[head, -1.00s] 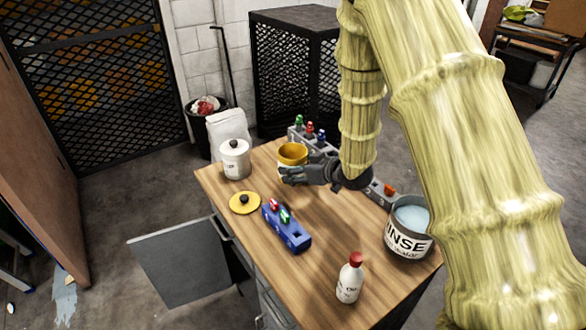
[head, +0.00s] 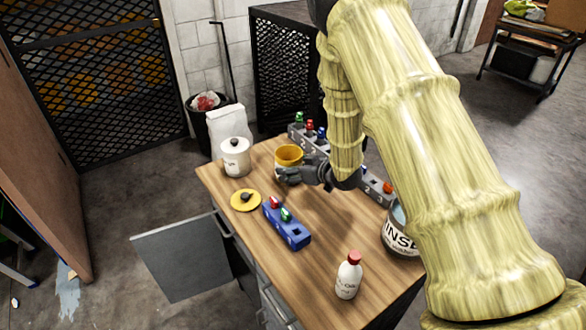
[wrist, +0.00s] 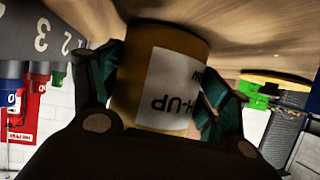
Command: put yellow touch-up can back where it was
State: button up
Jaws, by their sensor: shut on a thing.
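The yellow touch-up can (head: 289,154) is open at the top, near the back of the wooden table. In the wrist view the can (wrist: 160,75) appears upside down with a white label reading "-UP". My gripper (head: 291,175) is shut on the can, with its fingers on both sides of it in the wrist view (wrist: 165,90). A yellow lid with a black knob (head: 245,200) lies flat on the table in front of the can. I cannot tell whether the can's base touches the table.
A white lidded pot (head: 236,160) stands left of the can. A blue holder (head: 289,229) with small bottles lies in front, and a grey numbered rack (head: 313,146) runs behind. A white bottle with a red cap (head: 348,278) and the rinse bucket (head: 397,240) stand at the right.

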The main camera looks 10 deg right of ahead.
jog(key=shift+f, duration=0.1)
jog(key=o, duration=1.3)
jog(key=shift+d, duration=0.1)
jog(key=b+v, duration=0.2)
jog(key=v, duration=1)
jog(key=shift+b, duration=0.4)
